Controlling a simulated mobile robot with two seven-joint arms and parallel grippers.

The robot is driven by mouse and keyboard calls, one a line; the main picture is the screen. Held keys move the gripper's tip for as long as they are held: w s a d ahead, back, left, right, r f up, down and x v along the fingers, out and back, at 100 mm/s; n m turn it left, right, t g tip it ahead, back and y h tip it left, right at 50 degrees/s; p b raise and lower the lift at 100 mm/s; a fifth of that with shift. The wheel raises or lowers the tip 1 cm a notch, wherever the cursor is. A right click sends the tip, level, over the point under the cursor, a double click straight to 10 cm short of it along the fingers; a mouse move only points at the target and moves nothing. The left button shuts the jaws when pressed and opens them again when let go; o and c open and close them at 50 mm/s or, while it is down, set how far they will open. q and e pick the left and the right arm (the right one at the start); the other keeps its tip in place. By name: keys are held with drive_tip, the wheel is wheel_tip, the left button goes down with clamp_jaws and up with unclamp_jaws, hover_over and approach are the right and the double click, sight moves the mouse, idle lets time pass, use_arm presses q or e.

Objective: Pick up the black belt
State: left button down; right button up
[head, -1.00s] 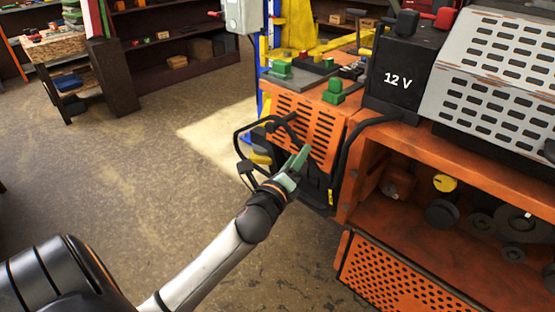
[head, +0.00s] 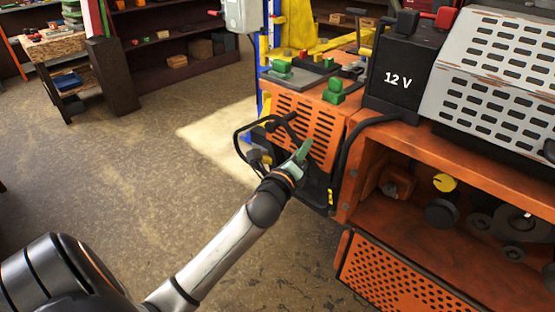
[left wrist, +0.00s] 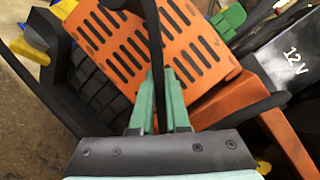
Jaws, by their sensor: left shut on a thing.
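The black belt (head: 238,136) hangs as a loop at the front of the orange machine (head: 305,125), beside its slotted panel. In the left wrist view the belt (left wrist: 152,35) runs as a dark strip down between the two green fingers. My left gripper (head: 304,150) is in front of the slotted panel, and its green fingers also show in the left wrist view (left wrist: 159,85). They are shut on the belt. The lower part of the belt is hidden behind the gripper and wrist. My right gripper is not in view.
A black 12 V battery (head: 398,82) and green blocks (head: 333,92) stand on top of the machine. An open orange bay with pulleys (head: 442,212) lies to the right. A workbench (head: 56,45) and shelves stand at the back. The floor at left is clear.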

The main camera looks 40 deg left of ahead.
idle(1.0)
use_arm(q)
drive_tip(key=shift+r, duration=0.15)
drive_tip(key=shift+r, duration=0.25)
wheel_tip(320, 180, up, 2)
drive_tip(key=shift+r+p, duration=0.1)
drive_tip(key=shift+p, duration=0.35)
drive_tip(key=s+d+r+p, duration=0.2)
drive_tip(key=s+d+r, duration=0.5)
drive_tip(key=d+r, duration=0.3)
drive_tip(key=shift+s+d, duration=0.4)
drive_tip(key=shift+d, duration=0.4)
drive_tip(key=shift+r+p, duration=0.1)
drive_tip(key=shift+p, duration=0.45)
